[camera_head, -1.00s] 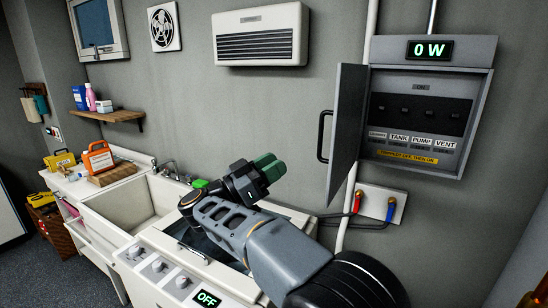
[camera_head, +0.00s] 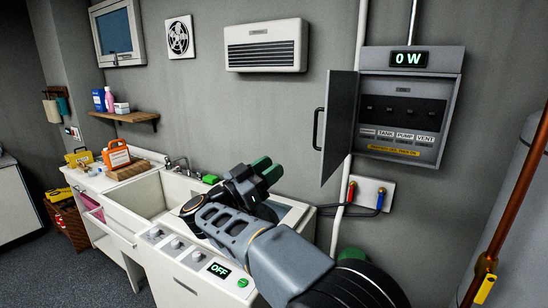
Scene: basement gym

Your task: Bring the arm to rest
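My arm (camera_head: 238,228) reaches in from the bottom right, over the white counter unit. My gripper (camera_head: 264,172) is at its far end, with two green-tipped fingers pointing up and to the right toward the wall. A gap seems to show between the fingertips, and nothing is seen between them. The gripper is above the counter, apart from the breaker box (camera_head: 405,105) on the wall. The arm hides part of the counter top behind it.
The breaker box door (camera_head: 340,128) stands open; its display reads 0 W. A sink (camera_head: 136,198), knobs and an OFF display (camera_head: 219,270) are at the left. Red and blue valves (camera_head: 368,195) are on the wall. A copper pipe (camera_head: 512,205) stands at the right.

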